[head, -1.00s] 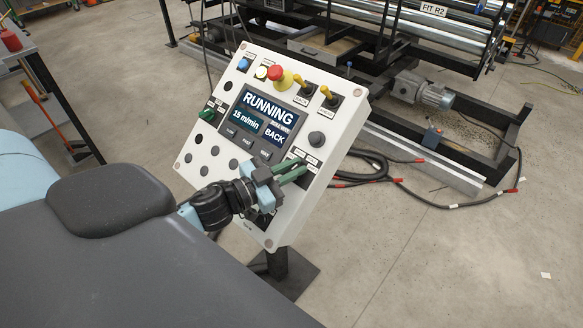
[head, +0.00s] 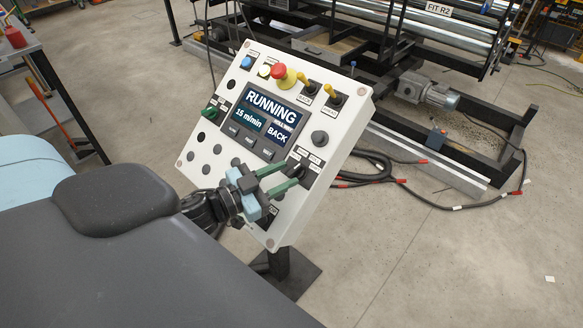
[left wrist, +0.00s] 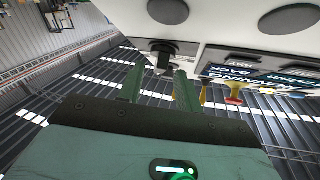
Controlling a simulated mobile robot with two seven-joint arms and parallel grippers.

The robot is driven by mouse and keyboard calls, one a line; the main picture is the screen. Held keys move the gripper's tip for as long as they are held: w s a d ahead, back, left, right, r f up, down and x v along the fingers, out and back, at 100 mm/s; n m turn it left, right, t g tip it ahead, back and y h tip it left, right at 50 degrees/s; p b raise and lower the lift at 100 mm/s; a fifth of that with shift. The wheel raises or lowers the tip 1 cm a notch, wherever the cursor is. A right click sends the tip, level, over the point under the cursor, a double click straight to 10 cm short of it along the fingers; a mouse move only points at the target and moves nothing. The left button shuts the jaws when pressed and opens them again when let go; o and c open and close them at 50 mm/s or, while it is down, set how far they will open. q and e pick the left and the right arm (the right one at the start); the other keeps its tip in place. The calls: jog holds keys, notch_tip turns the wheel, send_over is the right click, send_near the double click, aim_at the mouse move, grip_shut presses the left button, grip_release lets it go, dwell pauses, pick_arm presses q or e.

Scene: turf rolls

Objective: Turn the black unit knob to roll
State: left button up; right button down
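The tilted white control panel (head: 225,135) stands on a post in the middle of the head view. A black knob (head: 300,171) sits on a small labelled plate at its right side, below the screen's right edge, partly behind my fingertips. My left gripper (head: 291,173) comes in from the lower left, with its two green fingers spread apart and pointing at this knob. In the left wrist view the black knob (left wrist: 163,56) lies ahead, between the lines of the two open fingers (left wrist: 158,77). I cannot tell whether either finger touches it. My right gripper is out of view.
The screen (head: 262,118) reads RUNNING, 15 m/min and BACK. A red mushroom button (head: 279,70), yellow-handled switches (head: 309,87) and another round black knob (head: 319,138) are on the panel. Cables (head: 375,172) lie on the floor behind it, beside a roller machine (head: 400,60).

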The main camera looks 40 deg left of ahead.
pick_arm(q)
jog(key=shift+v, duration=2.15)
jog(key=shift+f, duration=0.1)
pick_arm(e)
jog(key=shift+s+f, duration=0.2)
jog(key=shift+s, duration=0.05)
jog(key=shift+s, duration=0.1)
